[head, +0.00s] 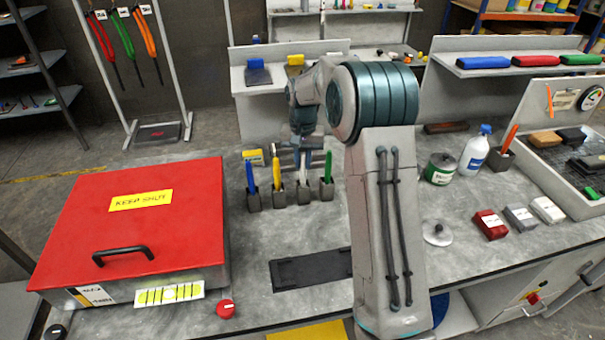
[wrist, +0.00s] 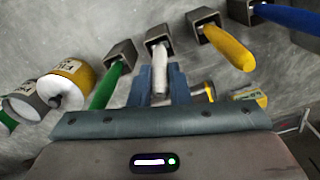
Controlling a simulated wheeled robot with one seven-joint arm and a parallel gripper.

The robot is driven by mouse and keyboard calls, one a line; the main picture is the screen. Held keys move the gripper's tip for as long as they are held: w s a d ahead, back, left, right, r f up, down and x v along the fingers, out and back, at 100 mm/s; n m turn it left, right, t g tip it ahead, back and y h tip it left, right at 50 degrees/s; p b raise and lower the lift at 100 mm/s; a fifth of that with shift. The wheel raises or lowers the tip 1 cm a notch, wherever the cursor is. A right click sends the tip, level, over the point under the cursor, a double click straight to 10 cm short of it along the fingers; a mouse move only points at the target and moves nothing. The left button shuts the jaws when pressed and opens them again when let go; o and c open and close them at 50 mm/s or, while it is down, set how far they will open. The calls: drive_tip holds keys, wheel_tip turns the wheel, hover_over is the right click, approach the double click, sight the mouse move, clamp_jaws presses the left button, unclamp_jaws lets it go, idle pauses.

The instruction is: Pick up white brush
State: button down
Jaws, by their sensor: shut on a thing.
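The white brush (wrist: 160,69) stands with its lower end in a small grey square holder (wrist: 157,37), seen in the wrist view. My gripper (wrist: 160,80) has one blue finger on each side of the white handle and is shut on it. In the head view my gripper (head: 304,150) is above the row of brush holders, over the white brush's holder (head: 304,195). The arm and fingers hide much of the white handle there.
A green brush (head: 328,168) stands close on the right, a yellow brush (head: 277,173) and a blue brush (head: 250,176) on the left, each in its own holder. A red-lidded box (head: 150,225) fills the bench's left. Cans and a white bottle (head: 474,152) stand to the right.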

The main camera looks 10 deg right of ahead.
drive_tip(key=shift+r, duration=0.15)
wheel_tip(320, 180, up, 10)
drive_tip(key=shift+f+b, duration=0.1)
drive_tip(key=shift+b, duration=0.8)
idle(1.6)
